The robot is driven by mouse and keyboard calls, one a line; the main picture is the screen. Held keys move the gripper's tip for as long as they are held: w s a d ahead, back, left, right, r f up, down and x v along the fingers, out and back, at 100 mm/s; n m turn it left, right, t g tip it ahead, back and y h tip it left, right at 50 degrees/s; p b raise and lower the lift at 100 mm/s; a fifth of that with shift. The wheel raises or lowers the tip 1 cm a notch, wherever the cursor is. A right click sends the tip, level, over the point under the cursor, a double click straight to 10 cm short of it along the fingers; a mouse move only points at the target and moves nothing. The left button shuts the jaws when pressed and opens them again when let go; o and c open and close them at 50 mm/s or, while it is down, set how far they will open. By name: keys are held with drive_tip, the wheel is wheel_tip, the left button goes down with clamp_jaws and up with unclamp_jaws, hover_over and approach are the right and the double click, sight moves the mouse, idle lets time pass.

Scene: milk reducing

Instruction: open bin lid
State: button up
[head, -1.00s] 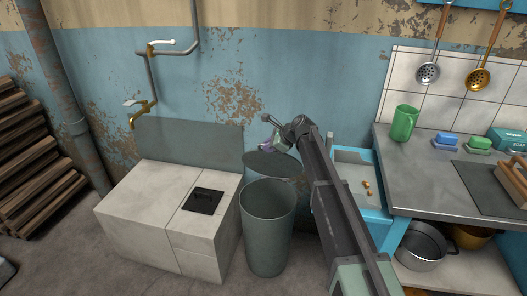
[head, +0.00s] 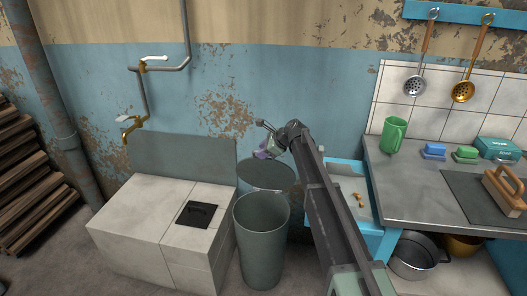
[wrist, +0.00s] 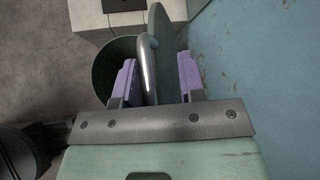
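The round grey-green bin (head: 262,240) stands on the floor with its mouth uncovered. Its lid (head: 266,174) is raised and tilted up at the bin's back rim. In the wrist view the lid (wrist: 166,35) shows nearly edge-on, with the open bin (wrist: 105,72) to its left. My gripper (head: 267,150) is at the lid's upper edge. In the wrist view the purple fingers of my gripper (wrist: 158,80) are apart, with the lid's metal handle (wrist: 149,68) between them. The handle is close to the left finger, with a gap to the right one.
A white tiled block (head: 150,215) stands left of the bin. A blue-framed sink (head: 347,185) and a metal counter (head: 415,180) are on the right. The peeling blue wall (head: 215,85) is close behind the lid.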

wheel_tip(320, 180, up, 20)
drive_tip(key=p, duration=2)
